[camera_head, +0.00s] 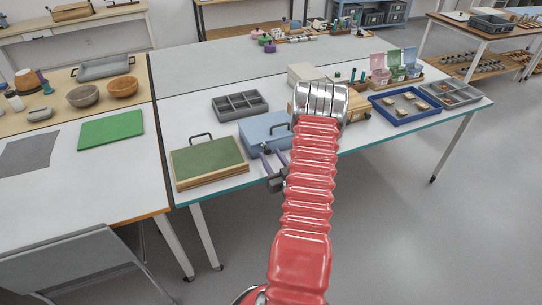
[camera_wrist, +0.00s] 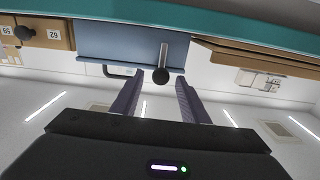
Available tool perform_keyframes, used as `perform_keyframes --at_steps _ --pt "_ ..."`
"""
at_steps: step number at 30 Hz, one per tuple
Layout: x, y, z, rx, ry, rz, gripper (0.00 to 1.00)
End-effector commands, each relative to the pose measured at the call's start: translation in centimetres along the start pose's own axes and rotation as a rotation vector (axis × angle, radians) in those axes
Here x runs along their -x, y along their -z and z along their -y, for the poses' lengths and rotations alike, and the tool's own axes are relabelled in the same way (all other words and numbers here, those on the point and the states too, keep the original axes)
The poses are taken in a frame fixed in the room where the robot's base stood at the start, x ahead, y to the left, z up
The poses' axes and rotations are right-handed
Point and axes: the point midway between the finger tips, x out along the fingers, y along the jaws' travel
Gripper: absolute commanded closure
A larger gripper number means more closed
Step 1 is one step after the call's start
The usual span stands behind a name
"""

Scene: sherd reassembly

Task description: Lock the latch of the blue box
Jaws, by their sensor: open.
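The blue box (camera_head: 262,132) stands on the white table, partly hidden behind my arm in the head view. In the wrist view, its blue side (camera_wrist: 120,42) fills the upper middle. The latch (camera_wrist: 163,58) shows there as a metal rod ending in a black ball. My gripper (camera_wrist: 158,79) is open and empty, its two purple fingers pointing at the box. The black ball appears in the gap between the fingertips, with no clear contact; its depth is hard to tell. In the head view the fingers (camera_head: 274,160) are at the box's front side.
A green-topped wooden case (camera_head: 208,160) stands left of the box. A grey compartment tray (camera_head: 240,105) lies behind it. A wooden drawer unit (camera_wrist: 45,32) stands close beside the box in the wrist view. A blue tray (camera_head: 404,118) lies farther right.

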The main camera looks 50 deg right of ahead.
Motion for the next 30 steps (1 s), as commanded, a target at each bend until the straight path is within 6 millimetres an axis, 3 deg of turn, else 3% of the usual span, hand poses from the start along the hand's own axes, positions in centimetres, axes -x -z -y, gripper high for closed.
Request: perform_keyframes --at_steps 18,24,30 --pt "10.3 -0.1 -0.2 -0.002 -0.005 0.001 0.59" --pt "12.1 -0.1 -0.1 -0.001 -0.002 0.001 0.59" --pt "12.5 -0.1 -0.1 -0.002 -0.001 0.000 0.59"
